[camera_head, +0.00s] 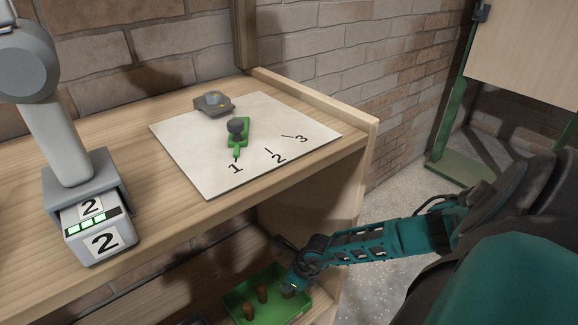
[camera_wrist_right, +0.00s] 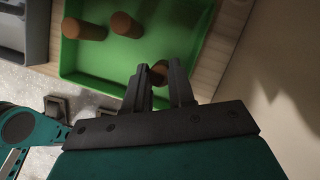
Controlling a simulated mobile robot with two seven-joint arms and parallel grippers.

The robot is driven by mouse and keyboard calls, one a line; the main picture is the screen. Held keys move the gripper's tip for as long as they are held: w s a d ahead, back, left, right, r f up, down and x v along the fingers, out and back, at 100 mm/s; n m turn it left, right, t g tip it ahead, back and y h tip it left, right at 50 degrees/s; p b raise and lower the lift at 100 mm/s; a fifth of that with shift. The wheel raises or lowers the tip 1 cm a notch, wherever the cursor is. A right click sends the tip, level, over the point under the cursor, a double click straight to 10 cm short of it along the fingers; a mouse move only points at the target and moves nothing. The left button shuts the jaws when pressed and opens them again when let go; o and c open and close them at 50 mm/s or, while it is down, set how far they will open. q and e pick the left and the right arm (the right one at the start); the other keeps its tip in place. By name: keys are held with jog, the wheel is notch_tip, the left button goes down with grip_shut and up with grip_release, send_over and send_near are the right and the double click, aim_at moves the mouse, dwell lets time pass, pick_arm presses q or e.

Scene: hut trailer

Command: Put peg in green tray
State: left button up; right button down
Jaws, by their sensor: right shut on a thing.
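The green tray (camera_head: 272,277) stands on the lower shelf, and it also shows in the right wrist view (camera_wrist_right: 95,62). Two brown pegs stand in it: one peg (camera_head: 262,293) and another peg (camera_head: 248,312). In the right wrist view they are one peg (camera_wrist_right: 80,29) and another (camera_wrist_right: 127,25). My right gripper (camera_wrist_right: 160,80) is shut on a third brown peg (camera_wrist_right: 159,69), over the tray's near right part. The fingers hide much of this peg; I cannot tell whether it touches the tray floor. In the head view my right gripper (camera_head: 291,287) is small and dark. My left gripper is not in view.
A grey container (camera_wrist_right: 18,32) is beside the tray in the right wrist view. The wooden upper shelf (camera_head: 215,222) overhangs the lower one. On it are a numbered white board (camera_head: 195,160), a green key-shaped piece (camera_head: 243,131) and a grey device (camera_head: 100,238) marked 2.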

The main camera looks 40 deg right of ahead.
jog(key=shift+f, duration=0.85)
jog(key=c, duration=1)
grip_release()
jog(key=shift+o, duration=0.2)
jog(key=shift+r, duration=0.1)
